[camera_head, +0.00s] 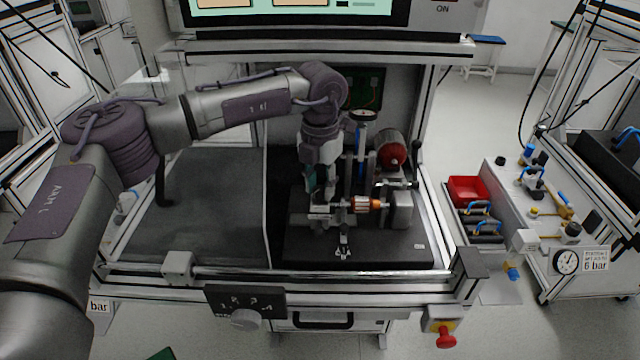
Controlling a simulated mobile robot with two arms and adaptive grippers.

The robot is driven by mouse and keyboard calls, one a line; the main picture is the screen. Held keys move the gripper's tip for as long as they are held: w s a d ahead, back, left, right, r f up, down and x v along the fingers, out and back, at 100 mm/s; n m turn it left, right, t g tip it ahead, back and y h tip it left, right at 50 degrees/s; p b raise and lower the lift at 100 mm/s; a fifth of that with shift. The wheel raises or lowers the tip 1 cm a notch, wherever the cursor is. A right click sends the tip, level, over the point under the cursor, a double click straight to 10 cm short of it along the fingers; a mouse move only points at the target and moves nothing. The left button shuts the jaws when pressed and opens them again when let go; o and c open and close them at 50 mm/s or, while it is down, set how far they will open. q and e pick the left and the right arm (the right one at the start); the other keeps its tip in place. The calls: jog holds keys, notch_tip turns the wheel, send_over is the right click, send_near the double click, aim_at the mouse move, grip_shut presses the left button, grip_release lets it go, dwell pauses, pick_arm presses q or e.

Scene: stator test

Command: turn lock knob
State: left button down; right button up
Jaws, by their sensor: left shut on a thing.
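My left gripper (314,188) points down at the left end of the test fixture (345,210) on a black base plate (390,250). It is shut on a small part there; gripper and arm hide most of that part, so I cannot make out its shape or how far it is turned. A copper-coloured stator (366,203) lies in the fixture just right of the gripper, beside a grey cylindrical housing (402,210). A small toggle clamp (343,248) stands in front. My right gripper is not in view.
A round gauge (362,115) and a red-faced cylinder (391,155) stand behind the fixture. A dark mat (205,230) to the left is bare. A front panel carries a grey dial (246,319). A red bin (468,190) and a side bench (530,215) are at right.

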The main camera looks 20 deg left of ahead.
aim_at(320, 189)
pick_arm(q)
jog(key=c, duration=0.8)
grip_release()
notch_tip(320, 189, up, 12)
jog(key=shift+r, duration=0.1)
